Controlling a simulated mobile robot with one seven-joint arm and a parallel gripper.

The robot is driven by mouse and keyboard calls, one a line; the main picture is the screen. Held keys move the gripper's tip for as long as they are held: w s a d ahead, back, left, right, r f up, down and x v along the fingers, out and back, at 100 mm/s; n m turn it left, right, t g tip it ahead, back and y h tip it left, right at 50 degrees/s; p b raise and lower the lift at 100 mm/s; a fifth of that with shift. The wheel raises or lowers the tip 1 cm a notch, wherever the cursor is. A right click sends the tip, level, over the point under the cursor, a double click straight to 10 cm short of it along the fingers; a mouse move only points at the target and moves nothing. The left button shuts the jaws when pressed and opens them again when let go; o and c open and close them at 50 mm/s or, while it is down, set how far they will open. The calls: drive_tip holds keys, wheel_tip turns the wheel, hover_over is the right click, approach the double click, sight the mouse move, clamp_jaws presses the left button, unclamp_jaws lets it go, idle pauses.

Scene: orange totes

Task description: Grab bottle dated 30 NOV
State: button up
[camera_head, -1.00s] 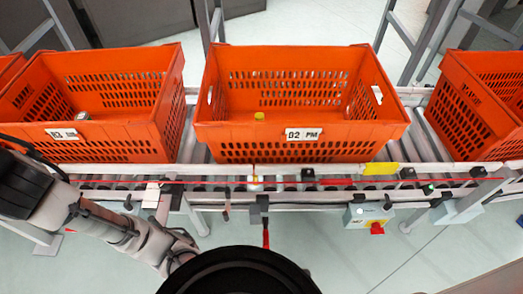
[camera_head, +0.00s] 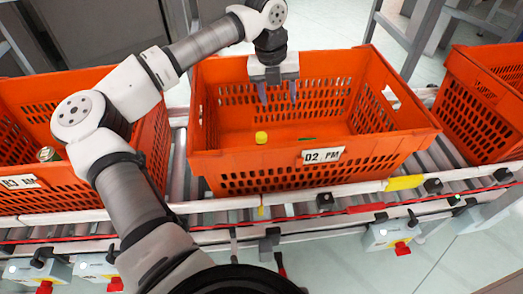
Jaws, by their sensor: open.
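My gripper (camera_head: 278,97) points down over the orange tote labelled "02 PM" (camera_head: 345,139). Its two fingers are spread apart with nothing between them, near the tote's back wall. A yellow cap (camera_head: 261,137) shows just above that tote's front wall, below and a little left of my gripper. The body under the cap is hidden by the tote wall. A small green item (camera_head: 307,139) shows at the same front edge. No date of 30 NOV can be read on anything.
A left tote (camera_head: 75,203), its label partly readable, holds a metallic-topped item (camera_head: 48,154). Another orange tote (camera_head: 478,110) stands at right. The totes sit on a roller conveyor (camera_head: 180,170) with control boxes (camera_head: 393,234) along its front. My arm crosses the left tote.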

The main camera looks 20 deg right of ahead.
drive_tip(key=w+a+f+n+y, duration=0.1)
drive_tip(key=w+a+f+y, duration=0.1)
drive_tip(key=a, duration=0.1)
hover_over(262, 135)
drive_tip(key=f, duration=0.7)
drive_tip(key=shift+w+d+f, duration=0.1)
drive_tip(key=shift+w+f, duration=0.1)
drive_tip(key=shift+f, duration=0.05)
drive_tip(key=shift+s+a+f, duration=0.1)
drive_tip(key=shift+s+f, duration=0.05)
drive_tip(key=shift+f, duration=1.4)
drive_tip(key=shift+s+a+f, duration=0.1)
drive_tip(key=shift+f, duration=1.4)
drive_tip(key=shift+c, duration=0.2)
clamp_jaws()
